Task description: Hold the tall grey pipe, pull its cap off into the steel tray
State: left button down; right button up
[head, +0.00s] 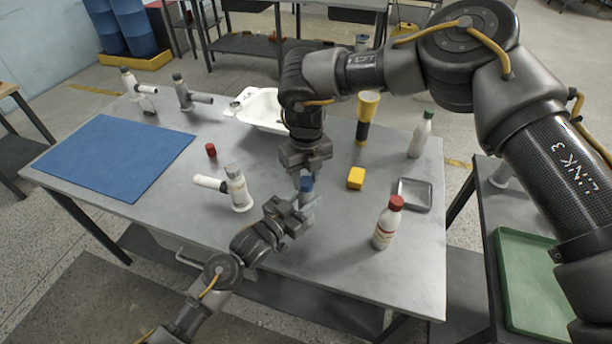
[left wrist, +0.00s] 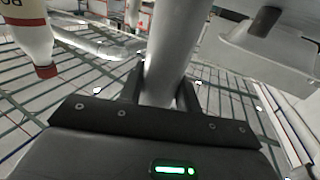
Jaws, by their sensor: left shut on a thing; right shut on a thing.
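The tall grey pipe (head: 311,206) stands near the table's front middle with a blue cap (head: 307,184) on top. My left gripper (head: 297,215) is shut on the pipe's body from the left. In the left wrist view the grey pipe (left wrist: 168,55) runs between the two fingers (left wrist: 160,92). My right gripper (head: 306,170) comes from above and is shut on the blue cap, partly hiding it. The cap appears to be at the pipe's top; whether a gap exists cannot be told. The steel tray (head: 425,206) lies at the right, looking empty.
A yellow block (head: 356,178) and red-capped bottle (head: 386,225) stand near the tray. A white pipe fitting (head: 238,190) and small red cap (head: 211,150) are left. A white basin (head: 262,108), yellow-black cylinder (head: 366,112) and green-capped bottle (head: 420,137) are behind. The blue mat (head: 115,155) is bare.

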aim_at(306, 181)
jog(key=shift+r, duration=0.3)
dwell(0.5)
jog(key=shift+r, duration=0.85)
jog(key=shift+r, duration=2.05)
pick_arm(q)
jog(key=c, duration=0.9)
grip_release()
jog(key=shift+s+a+f, duration=0.1)
jog(key=shift+s+a, duration=0.25)
jog(key=shift+s, duration=0.05)
pick_arm(e)
jog(key=shift+f, duration=0.25)
pick_arm(q)
jog(key=b+v, duration=0.2)
jog(key=v, duration=0.9)
jog(key=shift+b, duration=0.3)
pick_arm(e)
notch_tip(306, 181, down, 2)
jog(key=shift+f, duration=0.1)
